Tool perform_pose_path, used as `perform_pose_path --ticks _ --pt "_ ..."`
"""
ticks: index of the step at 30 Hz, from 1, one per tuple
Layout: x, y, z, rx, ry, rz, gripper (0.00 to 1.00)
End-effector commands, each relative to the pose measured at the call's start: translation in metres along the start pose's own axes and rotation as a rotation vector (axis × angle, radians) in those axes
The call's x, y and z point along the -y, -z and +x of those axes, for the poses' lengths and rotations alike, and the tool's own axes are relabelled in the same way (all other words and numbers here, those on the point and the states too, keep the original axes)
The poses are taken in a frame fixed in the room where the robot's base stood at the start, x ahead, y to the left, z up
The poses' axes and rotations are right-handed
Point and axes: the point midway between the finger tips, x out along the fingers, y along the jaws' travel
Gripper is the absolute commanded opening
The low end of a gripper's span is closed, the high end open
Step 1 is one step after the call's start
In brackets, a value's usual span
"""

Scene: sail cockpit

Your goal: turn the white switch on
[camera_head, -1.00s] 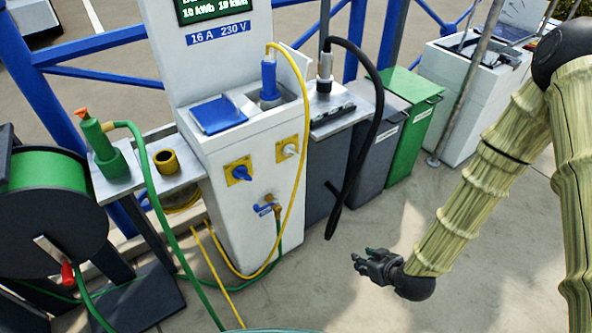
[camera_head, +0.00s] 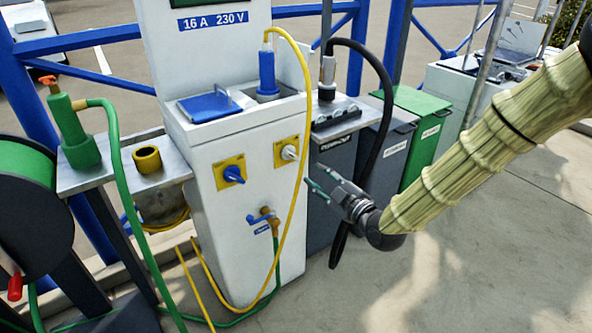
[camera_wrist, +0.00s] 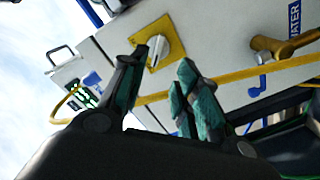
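The white switch (camera_head: 289,153) is a small white knob on a yellow square plate, on the front of the white pedestal (camera_head: 224,230). In the wrist view the white switch (camera_wrist: 156,50) shows just beyond and between my fingertips, on its yellow plate (camera_wrist: 166,38). My gripper (camera_head: 312,178) is to the right of the switch and a little lower, apart from it. Its two teal-padded fingers (camera_wrist: 168,72) are spread with nothing between them. A blue switch (camera_head: 234,174) on another yellow plate sits to the left on the same face.
A yellow cable (camera_head: 304,95) hangs down between the white switch and my gripper's side. A blue-handled tap (camera_head: 262,219) is below. A black hose (camera_head: 375,120) and dark bins (camera_head: 385,140) stand behind my gripper. Open paving (camera_head: 480,240) lies at right.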

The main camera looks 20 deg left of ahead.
Motion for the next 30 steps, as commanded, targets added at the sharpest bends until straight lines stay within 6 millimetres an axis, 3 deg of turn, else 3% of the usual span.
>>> perform_pose_path --ticks 8,21,30 --pt "-0.001 0.003 0.021 -0.015 -0.006 -0.016 0.32" --pt "-0.001 0.003 0.089 -0.014 -0.006 -0.014 0.32" --pt "-0.002 0.004 0.11 -0.012 -0.005 -0.013 0.32"
